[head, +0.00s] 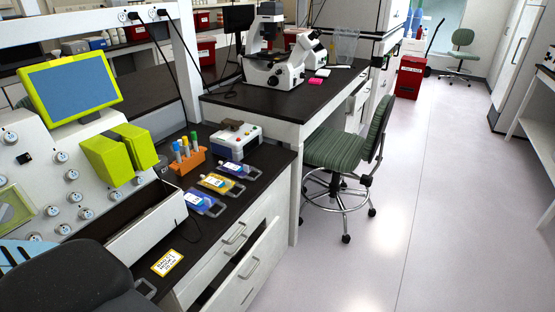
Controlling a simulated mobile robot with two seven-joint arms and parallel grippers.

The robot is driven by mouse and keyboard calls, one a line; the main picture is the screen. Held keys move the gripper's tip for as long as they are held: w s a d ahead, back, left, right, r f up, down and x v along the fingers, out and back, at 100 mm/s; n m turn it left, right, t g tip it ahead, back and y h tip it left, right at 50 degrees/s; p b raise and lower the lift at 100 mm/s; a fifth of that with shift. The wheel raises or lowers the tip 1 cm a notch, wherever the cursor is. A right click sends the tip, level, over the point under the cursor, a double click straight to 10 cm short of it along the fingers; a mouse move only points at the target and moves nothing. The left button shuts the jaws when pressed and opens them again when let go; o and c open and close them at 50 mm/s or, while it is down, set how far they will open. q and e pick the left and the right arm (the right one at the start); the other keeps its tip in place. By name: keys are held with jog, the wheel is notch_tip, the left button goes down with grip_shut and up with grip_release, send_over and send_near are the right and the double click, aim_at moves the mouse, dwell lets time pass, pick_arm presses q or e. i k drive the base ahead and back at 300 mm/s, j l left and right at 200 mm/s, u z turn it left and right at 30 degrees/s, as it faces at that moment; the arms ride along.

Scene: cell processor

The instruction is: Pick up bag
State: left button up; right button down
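Several small flat bags with grey loop-like ends lie in a row on the dark bench top. The nearest is a blue bag (201,200), the middle one is a yellow bag (216,183), and the farthest is another blue bag (235,169). They lie flat and apart from any gripper. Neither of my grippers is in view. A dark rounded shape (70,275) fills the lower left corner; I cannot tell what it is.
An orange rack (187,160) with coloured-cap tubes and a small white device (235,140) stand behind the bags. A white processor with a yellow-framed screen (70,83) stands left. A yellow-edged card (167,262) lies in front. A drawer (247,268) stands open. A green chair (345,150) is right.

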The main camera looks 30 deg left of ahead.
aim_at(237, 168)
jog(key=i+l+u, duration=0.1)
jog(key=i, duration=0.6)
jog(key=i+l+u, duration=0.1)
jog(key=i, duration=0.55)
jog(key=i+u, duration=0.35)
jog(key=i+l+u, duration=0.15)
jog(key=u, duration=0.25)
jog(key=i+l+u, duration=0.35)
jog(key=i+u, duration=0.15)
jog(key=u, duration=0.25)
jog(key=i+l+u, duration=0.15)
jog(key=u, duration=0.2)
jog(key=i+l+u, duration=0.15)
jog(key=u, duration=0.25)
jog(key=i+l+u, duration=0.3)
jog(key=l+u, duration=0.35)
jog(key=i+l, duration=0.05)
jog(key=l, duration=0.05)
